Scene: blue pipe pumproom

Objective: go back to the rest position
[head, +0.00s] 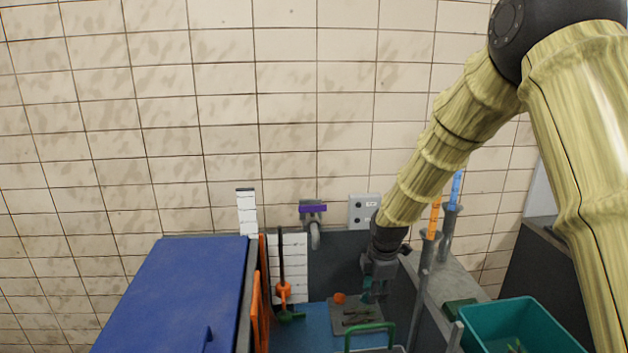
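My gripper (374,286) hangs from my arm at the lower middle right of the head view, pointing down. It is above or near a grey mat (345,304) on the blue surface. Something teal shows at its fingertips; I cannot tell whether it is held or is part of the fingers. The fingers are too small to tell whether they are open or shut.
A large blue cabinet or lid (180,295) fills the lower left. Two upright posts, orange-topped (434,220) and blue-topped (455,190), stand right of my gripper. A teal crate (468,322) is at lower right. A green handle (369,328) stands in front.

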